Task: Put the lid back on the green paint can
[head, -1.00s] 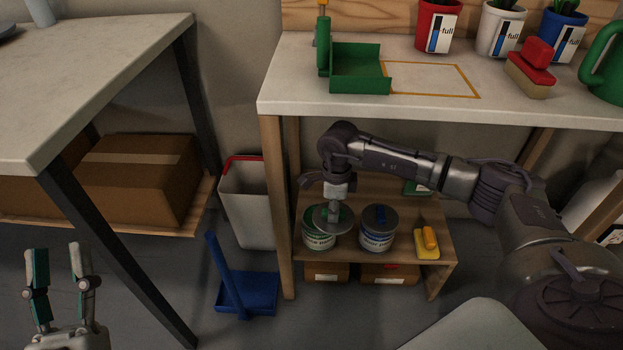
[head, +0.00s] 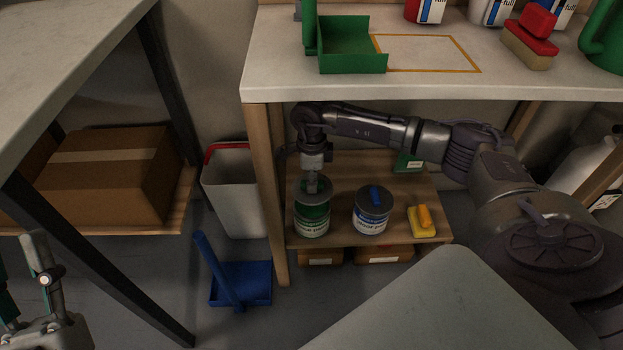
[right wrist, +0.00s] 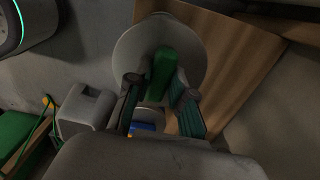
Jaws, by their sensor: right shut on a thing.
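The green paint can (head: 312,224) stands upright at the left of the low wooden shelf, with green showing below the lid. My right gripper (head: 312,187) is shut on the green handle (right wrist: 163,74) of the grey round lid (head: 313,197). The lid is over the can and seems slightly raised above its rim; any contact is hard to tell. In the right wrist view the lid (right wrist: 150,42) lies beyond the fingers and the can is hidden. My left gripper (head: 22,277) is open and empty at the lower left, partly cut off.
A blue-handled lidded can (head: 371,215) stands to the right, then a yellow-handled item (head: 422,223). The worktop (head: 290,82) overhangs the shelf (head: 345,239). A wooden leg (head: 268,200), grey bin (head: 232,200) and blue dustpan (head: 240,285) are to the left.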

